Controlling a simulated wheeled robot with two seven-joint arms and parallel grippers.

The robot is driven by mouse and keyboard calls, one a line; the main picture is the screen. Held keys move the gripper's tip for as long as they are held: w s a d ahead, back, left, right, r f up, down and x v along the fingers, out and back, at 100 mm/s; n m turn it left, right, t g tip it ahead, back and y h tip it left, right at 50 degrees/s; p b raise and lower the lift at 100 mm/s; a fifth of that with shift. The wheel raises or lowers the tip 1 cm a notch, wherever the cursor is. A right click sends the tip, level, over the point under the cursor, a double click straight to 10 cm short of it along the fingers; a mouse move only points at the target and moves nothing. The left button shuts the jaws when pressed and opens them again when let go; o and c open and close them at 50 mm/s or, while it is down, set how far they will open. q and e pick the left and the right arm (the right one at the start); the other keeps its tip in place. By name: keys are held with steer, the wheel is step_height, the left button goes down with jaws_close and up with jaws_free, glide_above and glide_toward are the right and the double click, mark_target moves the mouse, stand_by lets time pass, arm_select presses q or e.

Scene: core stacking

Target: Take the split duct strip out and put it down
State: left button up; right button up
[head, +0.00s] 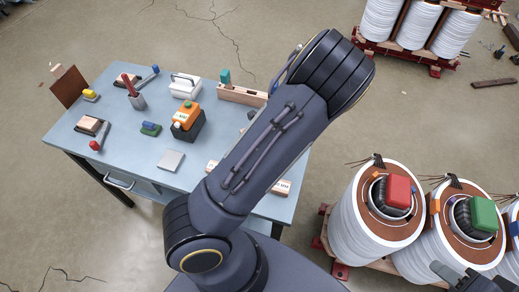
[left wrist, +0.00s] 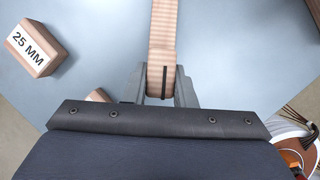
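The split duct strip (left wrist: 162,35) is a long, ribbed, pinkish-tan piece with a dark slit near its close end, in the left wrist view. My left gripper (left wrist: 163,90) has one grey finger on each side of that end and looks shut on it. I cannot tell whether the strip touches the table. In the head view my left arm crosses the table and hides that gripper and the strip. My right gripper (head: 458,276) is at the bottom right edge, partly cut off, beside the coils; its opening is unclear.
The blue table (head: 135,150) carries several tools, an orange-and-black device (head: 187,119) and a tan tray (head: 242,94). A block marked 25 MM (left wrist: 37,47) lies left of the strip. White coils (head: 362,222) with red and green blocks stand to the right.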

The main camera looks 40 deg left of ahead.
arm_select(q)
steer(key=shift+s+d+f+b, duration=0.1)
steer(key=shift+d+f+b, duration=0.1)
steer(key=shift+f+b, duration=0.5)
steer(key=o, duration=0.7)
steer(key=shift+c, duration=0.2)
steer(key=p+v, duration=0.1)
steer(key=v, duration=0.6)
steer(key=shift+d+r, duration=0.2)
steer(key=shift+r, duration=0.05)
steer(key=shift+s, duration=0.1)
